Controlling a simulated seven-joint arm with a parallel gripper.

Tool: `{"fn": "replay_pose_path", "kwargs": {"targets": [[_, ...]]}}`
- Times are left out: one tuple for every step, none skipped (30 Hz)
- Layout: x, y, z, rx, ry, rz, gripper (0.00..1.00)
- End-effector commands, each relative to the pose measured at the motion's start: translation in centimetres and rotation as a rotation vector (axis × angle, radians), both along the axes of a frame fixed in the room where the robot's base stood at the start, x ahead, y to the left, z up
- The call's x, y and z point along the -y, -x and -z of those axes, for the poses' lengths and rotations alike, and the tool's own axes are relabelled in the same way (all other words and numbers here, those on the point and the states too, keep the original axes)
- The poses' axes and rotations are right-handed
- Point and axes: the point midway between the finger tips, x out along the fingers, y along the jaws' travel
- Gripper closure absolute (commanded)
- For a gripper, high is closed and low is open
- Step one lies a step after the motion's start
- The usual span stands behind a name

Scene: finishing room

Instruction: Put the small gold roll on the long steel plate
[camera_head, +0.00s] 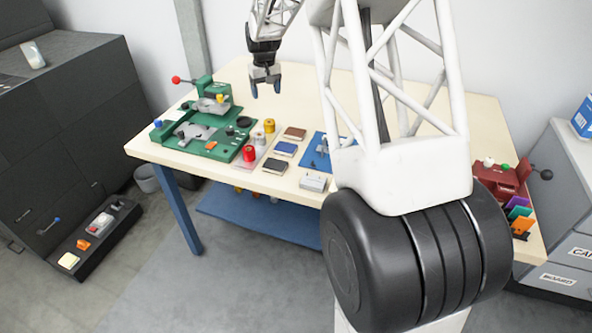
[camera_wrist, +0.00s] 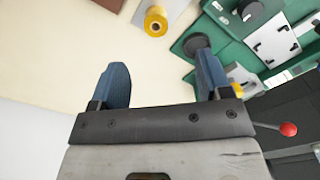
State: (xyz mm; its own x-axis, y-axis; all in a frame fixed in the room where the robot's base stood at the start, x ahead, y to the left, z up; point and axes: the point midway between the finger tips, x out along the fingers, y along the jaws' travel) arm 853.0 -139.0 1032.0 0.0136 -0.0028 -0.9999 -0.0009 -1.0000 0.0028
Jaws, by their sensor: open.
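A gold roll (camera_head: 269,125) stands at the back end of a row of rolls on a thin grey strip (camera_head: 247,166) on the table. In the wrist view the gold roll (camera_wrist: 156,22) stands upright beyond my fingertips, on the pale grey strip (camera_wrist: 178,8). My gripper (camera_head: 266,88) is open and empty above the back of the table, behind the gold roll; its two blue fingers show in the wrist view (camera_wrist: 161,75). A steel plate (camera_head: 198,132) lies on the green machine to the left. I cannot tell which grey surface is the long steel plate.
A silver roll (camera_head: 258,137) and a red roll (camera_head: 249,153) stand in front of the gold one. The green machine (camera_head: 215,145) has a red-knobbed lever (camera_head: 176,80). Small blocks (camera_head: 285,149) and a blue mat (camera_head: 312,160) lie right. The table's back (camera_head: 310,90) is clear.

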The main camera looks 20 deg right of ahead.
Motion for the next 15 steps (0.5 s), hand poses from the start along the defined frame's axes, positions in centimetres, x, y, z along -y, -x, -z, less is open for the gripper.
{"fn": "replay_pose_path", "kwargs": {"targets": [[-0.4, 0.9, -1.0, 0.006, 0.001, 0.000, 0.29], [-0.7, 1.5, -1.5, 0.009, 0.002, 0.000, 0.29], [-1.1, 2.3, -2.2, 0.013, 0.002, 0.000, 0.29], [-1.4, 3.0, -2.7, 0.015, 0.003, 0.001, 0.29], [-1.6, 3.7, -3.2, 0.019, 0.003, 0.001, 0.29], [-2.0, 4.6, -3.8, 0.022, 0.004, 0.001, 0.29], [-2.3, 5.3, -4.4, 0.026, 0.004, 0.001, 0.29], [-2.6, 6.0, -4.9, 0.028, 0.005, 0.001, 0.29], [-3.0, 7.0, -5.6, 0.033, 0.006, 0.001, 0.29], [-3.2, 7.7, -6.0, 0.036, 0.006, 0.001, 0.29], [-3.5, 8.4, -6.5, 0.039, 0.006, 0.002, 0.29], [-3.8, 9.4, -7.0, 0.043, 0.007, 0.002, 0.29], [-4.1, 10.1, -7.4, 0.046, 0.007, 0.003, 0.29], [-4.4, 10.9, -7.9, 0.049, 0.008, 0.004, 0.29], [-4.7, 11.9, -8.3, 0.052, 0.008, 0.004, 0.29]]}}
